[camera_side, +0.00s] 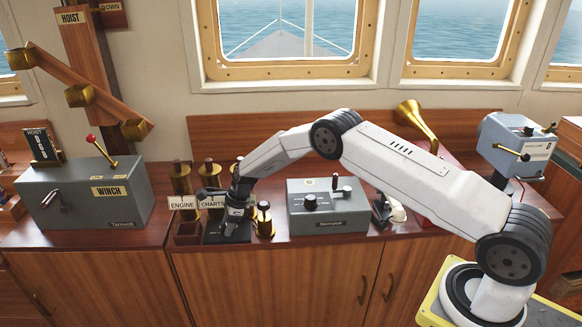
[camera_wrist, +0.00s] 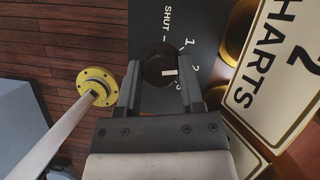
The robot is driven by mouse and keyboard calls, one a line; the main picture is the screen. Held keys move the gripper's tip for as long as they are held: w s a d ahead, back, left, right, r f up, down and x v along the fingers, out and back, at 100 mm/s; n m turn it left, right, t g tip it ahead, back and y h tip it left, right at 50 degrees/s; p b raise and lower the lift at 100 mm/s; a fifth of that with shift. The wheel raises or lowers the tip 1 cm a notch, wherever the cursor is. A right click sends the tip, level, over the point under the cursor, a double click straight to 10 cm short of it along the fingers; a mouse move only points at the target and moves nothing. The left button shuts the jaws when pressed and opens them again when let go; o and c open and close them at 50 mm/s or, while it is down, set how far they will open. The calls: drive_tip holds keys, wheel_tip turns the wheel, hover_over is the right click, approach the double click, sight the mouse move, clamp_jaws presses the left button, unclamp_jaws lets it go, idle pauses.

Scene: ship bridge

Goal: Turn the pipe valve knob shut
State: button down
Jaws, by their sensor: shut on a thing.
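The valve knob (camera_wrist: 155,66) is dark and round with a white pointer mark. It sits on a dark plate (camera_wrist: 200,18) printed with SHUT and numbers, including 1 and 2. In the wrist view the pointer mark lies toward the number side, away from the word SHUT. My gripper (camera_wrist: 158,92) is shut on the knob, one finger on each side of it. In the side view my gripper (camera_side: 234,232) points down at the dark plate on the counter, and it hides the knob there.
Brass cylinders with ENGINE (camera_side: 183,203) and CHARTS signs stand close behind my gripper. A brass-and-black piece (camera_side: 264,222) stands just right of it. A grey control box (camera_side: 328,211) is farther right, and the grey winch box (camera_side: 85,195) is left. The counter's front edge is near.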

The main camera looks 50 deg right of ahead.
idle(0.3)
drive_tip(key=shift+c, duration=1.1)
unclamp_jaws()
drive_tip(key=shift+r, duration=0.15)
drive_tip(key=v, duration=0.7)
drive_tip(key=shift+d+r, duration=0.2)
drive_tip(key=shift+r, duration=0.05)
